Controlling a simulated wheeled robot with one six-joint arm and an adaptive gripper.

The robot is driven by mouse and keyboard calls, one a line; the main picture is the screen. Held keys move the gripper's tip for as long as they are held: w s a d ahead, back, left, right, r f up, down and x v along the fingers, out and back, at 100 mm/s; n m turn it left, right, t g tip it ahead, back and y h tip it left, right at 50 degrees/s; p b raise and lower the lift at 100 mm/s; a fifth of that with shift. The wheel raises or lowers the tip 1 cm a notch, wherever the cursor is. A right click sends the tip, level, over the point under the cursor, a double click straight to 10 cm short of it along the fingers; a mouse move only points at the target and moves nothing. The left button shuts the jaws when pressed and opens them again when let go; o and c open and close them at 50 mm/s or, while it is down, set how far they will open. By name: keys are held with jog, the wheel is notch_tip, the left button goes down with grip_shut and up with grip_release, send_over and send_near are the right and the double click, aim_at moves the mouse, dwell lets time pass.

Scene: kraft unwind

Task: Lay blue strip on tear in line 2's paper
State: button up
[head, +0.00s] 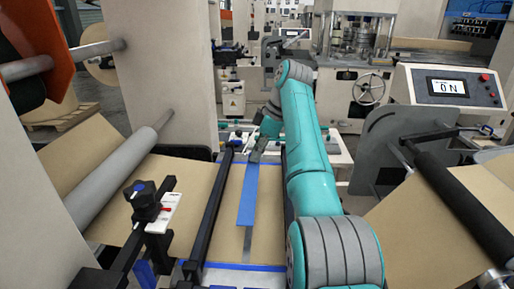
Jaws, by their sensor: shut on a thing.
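A flat blue strip (247,195) lies lengthwise over the brown kraft paper (223,240) in the middle of the head view. My gripper (254,159) is shut on the far end of the strip. A narrow grey gap, which looks like the tear (247,242), shows in the paper just beyond the strip's near end and roughly in line with it. Whatever lies under the strip is hidden. I cannot tell whether the strip touches the paper or hangs slightly above it. My teal arm hides part of the paper's right side.
Black rails (212,215) flank the paper. A grey roller (115,172) and a black clamp knob (147,200) stand at left. A black roller (450,205) and a console reading "ON" (450,87) are at right. Blue tape (240,266) crosses the near edge.

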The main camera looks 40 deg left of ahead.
aim_at(257, 165)
jog(key=shift+f, duration=2.25)
jog(key=shift+f, duration=0.3)
jog(key=o, duration=0.8)
jog(key=shift+o, duration=0.2)
